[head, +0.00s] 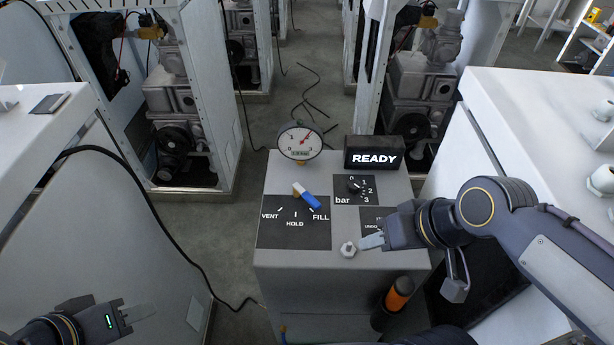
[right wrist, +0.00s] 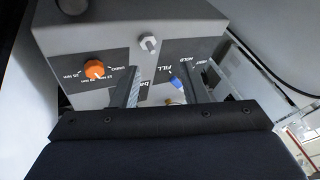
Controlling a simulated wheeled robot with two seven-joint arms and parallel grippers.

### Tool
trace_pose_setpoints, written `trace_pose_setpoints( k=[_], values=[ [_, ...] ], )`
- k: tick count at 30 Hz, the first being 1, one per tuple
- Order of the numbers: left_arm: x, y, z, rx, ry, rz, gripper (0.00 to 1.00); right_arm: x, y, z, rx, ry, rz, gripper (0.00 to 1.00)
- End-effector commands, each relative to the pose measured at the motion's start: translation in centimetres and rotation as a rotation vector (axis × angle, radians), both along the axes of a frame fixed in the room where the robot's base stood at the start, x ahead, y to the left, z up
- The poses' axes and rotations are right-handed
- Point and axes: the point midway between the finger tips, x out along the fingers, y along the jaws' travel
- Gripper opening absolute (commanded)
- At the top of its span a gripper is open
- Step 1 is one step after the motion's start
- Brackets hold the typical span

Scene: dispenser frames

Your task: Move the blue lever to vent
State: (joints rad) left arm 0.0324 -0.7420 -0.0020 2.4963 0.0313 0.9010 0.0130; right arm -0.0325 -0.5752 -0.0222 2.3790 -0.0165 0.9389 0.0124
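The blue lever (head: 307,196) sits on a dark plate (head: 295,238) on top of a grey console. The plate is marked VENT at left, HOLD in the middle and FILL at right, and the lever's blue end points toward FILL. In the right wrist view the blue lever (right wrist: 176,83) shows near the FILL mark, beyond the fingers. My right gripper (head: 366,241) is over the console's front right part, to the right of the lever and apart from it. In the right wrist view its fingers are spread and empty. My left gripper (head: 145,311) is low at left, away from the console.
A gauge (head: 300,141) and a READY display (head: 374,154) stand behind the lever. A bar dial (head: 355,187) lies to its right. A hex stud (head: 348,249) is beside my right fingers. The right wrist view shows an orange knob (right wrist: 95,69). White cabinets flank the console.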

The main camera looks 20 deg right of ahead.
Motion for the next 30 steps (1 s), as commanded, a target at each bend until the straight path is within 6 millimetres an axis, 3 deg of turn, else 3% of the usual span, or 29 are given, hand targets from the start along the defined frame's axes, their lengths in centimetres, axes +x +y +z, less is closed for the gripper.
trace_pose_setpoints(
  k=[11,17,24,30],
  values=[
    [0.0,0.0,1.0,0.000,0.000,0.000,0.36,4.5,0.3,1.6,-0.072,0.093,0.128,0.40],
    [0.0,0.0,1.6,0.000,0.000,0.000,0.36,8.0,1.1,2.0,-0.137,0.154,0.215,0.40],
    [0.0,0.0,2.9,0.000,0.000,0.000,0.36,15.0,4.5,1.1,-0.304,0.265,0.383,0.40],
    [0.0,0.0,3.3,0.000,0.000,0.000,0.36,18.2,6.9,-0.3,-0.406,0.311,0.462,0.40]
  ],
)
